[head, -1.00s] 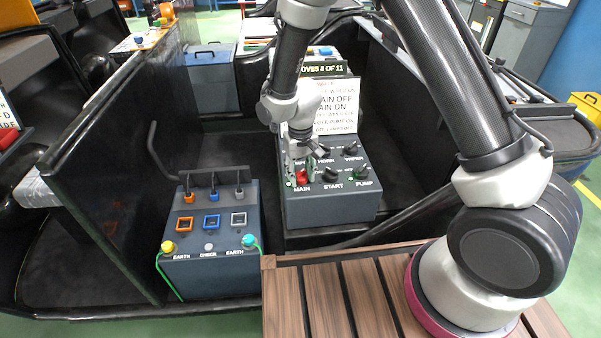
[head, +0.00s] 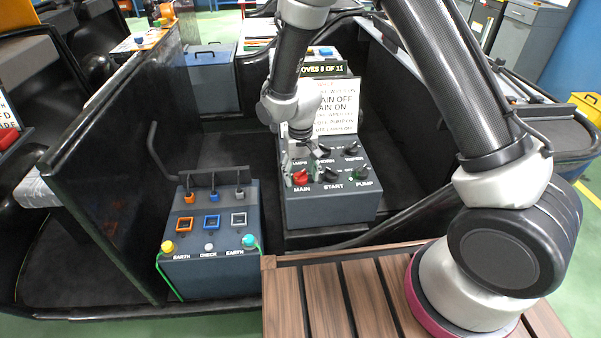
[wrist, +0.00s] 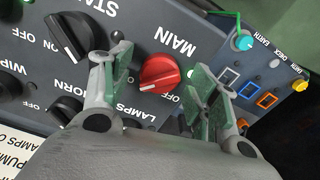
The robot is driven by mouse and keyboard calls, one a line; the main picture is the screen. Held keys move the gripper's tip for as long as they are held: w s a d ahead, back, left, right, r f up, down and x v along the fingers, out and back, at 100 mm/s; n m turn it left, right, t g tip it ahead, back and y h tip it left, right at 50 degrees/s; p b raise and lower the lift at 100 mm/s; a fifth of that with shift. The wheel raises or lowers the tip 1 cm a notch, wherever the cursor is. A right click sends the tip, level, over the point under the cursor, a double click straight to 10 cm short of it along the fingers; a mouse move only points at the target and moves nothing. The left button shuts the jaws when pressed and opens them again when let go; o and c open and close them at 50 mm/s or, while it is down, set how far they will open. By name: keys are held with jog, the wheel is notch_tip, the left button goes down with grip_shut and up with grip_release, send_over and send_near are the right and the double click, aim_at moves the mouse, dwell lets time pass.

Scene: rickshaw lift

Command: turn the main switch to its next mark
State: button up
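The red main switch (head: 300,177) is at the front left of the dark control box. In the wrist view the red knob (wrist: 160,73) shows a pale line towards its lower left edge, and an OFF label lies just below it. My gripper (head: 301,168) is above the switch. In the wrist view my gripper (wrist: 160,92) is open, with one green-padded finger on each side of the knob. Gaps show between the pads and the knob, so it is not held. The lettering around the knob is partly hidden by the fingers.
Black START (wrist: 68,36) and HORN (wrist: 66,108) knobs sit close to the left finger in the wrist view. A white instruction card (head: 336,108) stands behind the box. A second box (head: 210,240) with coloured switches and a handle stands to the left.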

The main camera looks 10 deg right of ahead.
aim_at(301, 173)
notch_tip(301, 173, up, 12)
dwell(0.6)
